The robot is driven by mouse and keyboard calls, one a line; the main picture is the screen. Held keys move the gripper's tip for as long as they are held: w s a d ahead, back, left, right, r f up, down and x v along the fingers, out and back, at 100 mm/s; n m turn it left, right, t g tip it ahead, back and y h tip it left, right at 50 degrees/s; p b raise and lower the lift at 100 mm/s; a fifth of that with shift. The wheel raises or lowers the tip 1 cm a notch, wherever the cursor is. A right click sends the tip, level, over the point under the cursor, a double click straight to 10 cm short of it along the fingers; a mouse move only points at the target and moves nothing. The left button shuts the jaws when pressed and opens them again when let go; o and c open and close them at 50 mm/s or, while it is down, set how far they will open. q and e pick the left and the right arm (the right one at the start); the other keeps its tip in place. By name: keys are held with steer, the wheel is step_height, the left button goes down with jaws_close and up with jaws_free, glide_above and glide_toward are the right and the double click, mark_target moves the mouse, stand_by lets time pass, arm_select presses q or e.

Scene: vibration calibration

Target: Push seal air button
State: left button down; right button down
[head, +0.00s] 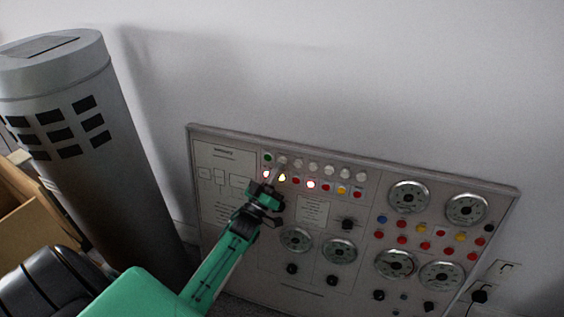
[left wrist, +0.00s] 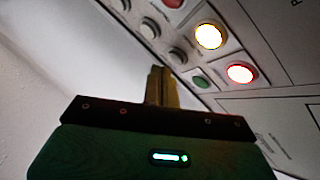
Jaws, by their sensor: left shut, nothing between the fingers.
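The control panel (head: 345,225) leans against the wall, with two rows of small buttons at its upper left. The top row has a green button (head: 268,157) and several grey ones; the row below has red and yellow buttons, some lit. The labels are too small to read, so I cannot tell which is the seal air button. My left gripper (head: 275,174) is shut and empty, its tips in front of these rows. In the left wrist view the fingers (left wrist: 160,84) are together beside the green button (left wrist: 201,82) and a grey button (left wrist: 178,55); contact is unclear.
A large grey cylinder (head: 130,150) with dark square openings stands left of the panel. Round gauges (head: 408,197) and more coloured buttons fill the panel's right side. A wooden box (head: 25,205) is at the left edge. A wall socket with a plug (head: 480,295) is at lower right.

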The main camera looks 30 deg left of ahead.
arm_select(q)
steer(key=shift+w+a, duration=0.1)
steer(key=shift+w, duration=0.25)
steer(key=shift+w+a+f, duration=0.1)
steer(key=shift+w, duration=0.25)
stand_by(0.6)
steer(key=shift+s, duration=0.1)
steer(key=shift+s+d+p, duration=0.2)
steer(key=shift+s+p, duration=0.1)
steer(key=shift+s, duration=0.4)
steer(key=s+p, duration=0.1)
steer(key=s+r+p, duration=0.1)
steer(key=s, duration=0.1)
steer(key=s+d+p, duration=0.1)
steer(key=shift+s+d+r, duration=0.1)
steer(key=shift+s+r, duration=0.05)
steer(key=shift+s, duration=0.25)
stand_by(0.6)
